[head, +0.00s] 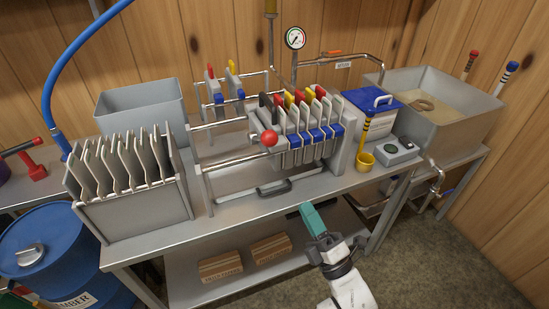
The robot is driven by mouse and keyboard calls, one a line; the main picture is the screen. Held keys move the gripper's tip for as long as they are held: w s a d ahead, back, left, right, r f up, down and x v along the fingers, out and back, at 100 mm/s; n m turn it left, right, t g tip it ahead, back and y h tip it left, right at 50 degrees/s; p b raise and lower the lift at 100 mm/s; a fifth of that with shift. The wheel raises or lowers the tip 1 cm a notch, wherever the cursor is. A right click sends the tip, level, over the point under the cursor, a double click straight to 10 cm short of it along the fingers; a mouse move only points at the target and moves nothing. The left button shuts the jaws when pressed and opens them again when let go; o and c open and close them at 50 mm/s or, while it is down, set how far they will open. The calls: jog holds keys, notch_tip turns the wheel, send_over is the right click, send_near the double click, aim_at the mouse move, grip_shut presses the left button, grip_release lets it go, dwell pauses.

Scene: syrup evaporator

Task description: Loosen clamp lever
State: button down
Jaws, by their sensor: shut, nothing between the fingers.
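The filter press (345,150) stands on the metal bench, with a row of plates between rails. At its left end is a red ball knob (269,138), which looks like the end of the clamp lever; its shaft is mostly hidden behind the ball. My gripper (306,208) has teal fingers, is shut and empty, and is in front of the bench's front edge, below and right of the red knob and clearly apart from it.
A rack of grey plates (90,205) stands at the left of the bench (240,205). A dark handle (273,187) lies under the press's front rail. Boxes sit on the lower shelf.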

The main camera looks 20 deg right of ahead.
jog(key=shift+s+a+r+n, duration=0.1)
jog(key=shift+a+r+n, duration=0.1)
jog(key=shift+n, duration=0.1)
jog(key=p+x, duration=0.3)
jog(key=x, duration=1.1)
jog(key=shift+s+r+p, duration=0.15)
jog(key=shift+r+p, duration=0.05)
jog(key=shift+p, duration=0.1)
jog(key=shift+a, duration=0.1)
